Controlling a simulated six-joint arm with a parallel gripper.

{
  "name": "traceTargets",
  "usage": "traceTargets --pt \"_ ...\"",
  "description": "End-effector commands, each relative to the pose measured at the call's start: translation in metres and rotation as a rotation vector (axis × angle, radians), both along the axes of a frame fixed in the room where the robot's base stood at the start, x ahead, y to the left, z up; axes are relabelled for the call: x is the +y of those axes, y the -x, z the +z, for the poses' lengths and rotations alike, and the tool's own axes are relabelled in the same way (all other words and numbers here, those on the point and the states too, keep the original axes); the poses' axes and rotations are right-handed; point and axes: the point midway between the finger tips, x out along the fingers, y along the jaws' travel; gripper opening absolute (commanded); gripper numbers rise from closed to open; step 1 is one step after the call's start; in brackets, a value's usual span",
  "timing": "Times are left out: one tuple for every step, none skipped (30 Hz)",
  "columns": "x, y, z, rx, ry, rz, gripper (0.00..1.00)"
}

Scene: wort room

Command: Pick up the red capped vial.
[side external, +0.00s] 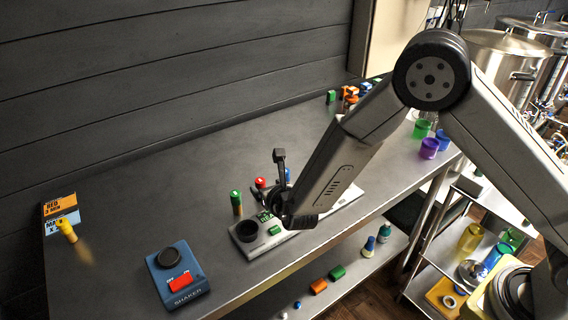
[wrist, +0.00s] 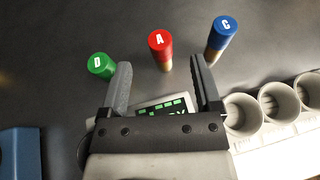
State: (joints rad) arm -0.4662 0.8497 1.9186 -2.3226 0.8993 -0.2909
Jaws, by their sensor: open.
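The red capped vial (wrist: 161,48) stands upright on the steel bench, its cap marked A, in the wrist view. It lies beyond and between my two open fingertips, apart from both. In the side view its red cap (side external: 260,183) shows just left of my gripper (side external: 280,170), which partly hides what is behind it. My gripper (wrist: 160,75) is open and empty. A green capped vial marked D (wrist: 101,65) stands to the left, close to the left finger. A blue capped vial marked C (wrist: 222,32) stands to the right, close beyond the right finger.
A grey device with a display and round well (side external: 247,233) sits below my gripper, beside a white rack of cups (wrist: 278,103). A blue shaker (side external: 178,277) and yellow vial (side external: 66,230) stand left. Purple (side external: 429,148) and green cups stand at the right.

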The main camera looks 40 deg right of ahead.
Motion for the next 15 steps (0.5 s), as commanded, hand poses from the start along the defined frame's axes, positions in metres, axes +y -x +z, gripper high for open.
traceTargets --pt "0.002 0.0 0.0 -0.001 0.004 0.007 0.81" --pt "0.002 0.0 0.0 -0.002 0.004 0.009 0.81" --pt "0.002 0.0 0.0 -0.002 0.004 0.009 0.81" --pt "0.002 -0.001 0.0 -0.002 0.004 0.009 0.81" --pt "0.002 -0.001 0.0 -0.002 0.004 0.008 0.81" --pt "0.001 -0.002 -0.001 -0.002 0.004 0.008 0.81" --pt "0.001 -0.003 -0.001 -0.002 0.003 0.007 0.81" --pt "0.001 -0.004 -0.002 -0.002 0.003 0.007 0.81" --pt "0.0 -0.006 -0.003 -0.002 0.003 0.007 0.81" --pt "0.0 -0.008 -0.003 -0.003 0.003 0.005 0.81" --pt "-0.001 -0.01 -0.004 -0.003 0.003 0.005 0.81" --pt "-0.001 -0.013 -0.006 -0.002 0.003 0.005 0.81" --pt "-0.002 -0.015 -0.007 -0.002 0.003 0.005 0.81" --pt "-0.002 -0.017 -0.008 -0.002 0.002 0.005 0.81" --pt "-0.003 -0.02 -0.009 -0.002 0.002 0.005 0.81"
